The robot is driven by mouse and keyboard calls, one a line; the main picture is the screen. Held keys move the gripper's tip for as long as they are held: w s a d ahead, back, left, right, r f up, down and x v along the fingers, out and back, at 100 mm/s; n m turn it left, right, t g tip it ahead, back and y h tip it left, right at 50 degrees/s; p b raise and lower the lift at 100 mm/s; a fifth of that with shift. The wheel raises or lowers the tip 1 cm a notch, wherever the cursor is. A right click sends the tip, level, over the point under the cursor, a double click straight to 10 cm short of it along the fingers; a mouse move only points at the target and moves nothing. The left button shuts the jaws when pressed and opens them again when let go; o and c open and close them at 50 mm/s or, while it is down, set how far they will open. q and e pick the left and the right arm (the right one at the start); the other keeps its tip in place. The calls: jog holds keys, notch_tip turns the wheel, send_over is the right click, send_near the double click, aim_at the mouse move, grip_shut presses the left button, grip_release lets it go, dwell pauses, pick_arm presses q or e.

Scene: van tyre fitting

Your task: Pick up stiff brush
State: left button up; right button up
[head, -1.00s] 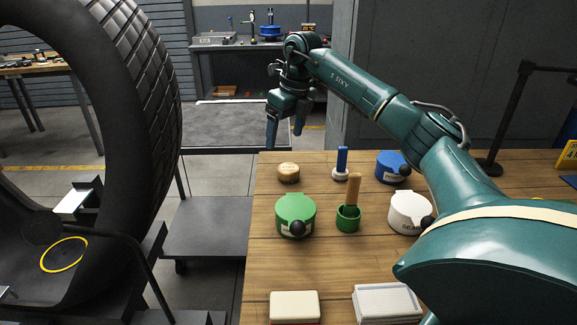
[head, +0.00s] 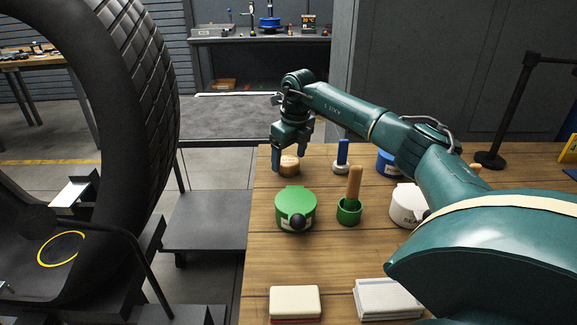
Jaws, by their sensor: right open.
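A short round wooden-topped piece (head: 289,167), which may be the stiff brush, stands near the back left edge of the wooden table. My right gripper (head: 290,156) is right at it, open, with one finger to its left and the other partly behind it. I cannot tell whether the fingers touch it. Another upright tool with a blue handle and pale round base (head: 342,155) stands to its right. A wooden handle (head: 354,185) stands up from a green cup (head: 349,212). My left gripper is out of view.
On the table (head: 268,250) stand a green lidded pot (head: 295,207), a white pot (head: 406,204) and a blue pot (head: 387,163), partly behind my right arm. A pale block (head: 294,301) and white stack (head: 386,299) lie in front. A large tyre (head: 150,90) is at left.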

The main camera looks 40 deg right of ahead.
notch_tip(320, 180, down, 2)
jog(key=shift+w+f, duration=0.1)
jog(key=shift+w, duration=0.05)
jog(key=c, duration=1.1)
